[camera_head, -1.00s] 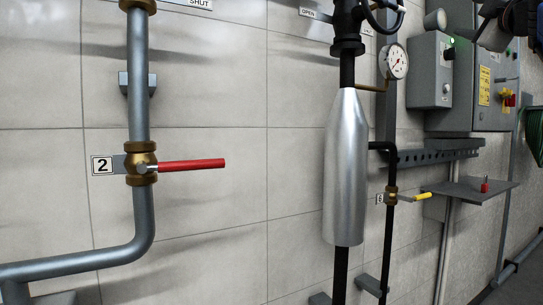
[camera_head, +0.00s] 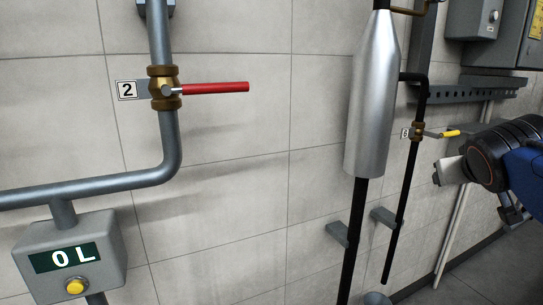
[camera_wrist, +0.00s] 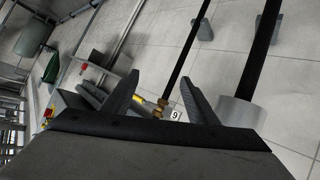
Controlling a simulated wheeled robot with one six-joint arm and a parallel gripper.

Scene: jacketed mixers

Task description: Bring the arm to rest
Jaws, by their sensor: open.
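My gripper (camera_head: 449,172) is at the right side of the head view, a light grey end on my dark and blue arm, in front of the wall and below the yellow-handled valve (camera_head: 417,132). In the wrist view its two dark fingers stand apart (camera_wrist: 163,82), with nothing held between them. Past the gap the yellow valve handle (camera_wrist: 139,98) and a plate reading 9 (camera_wrist: 176,115) show. The fingers appear apart from the pipe and valve.
A silver-jacketed vertical pipe (camera_head: 372,95) stands left of my gripper. A red-handled valve (camera_head: 215,88) is at the left, above a grey box reading 0 L (camera_head: 70,258) with a yellow button. Grey cabinets (camera_head: 500,45) hang at upper right. Floor shows at lower right.

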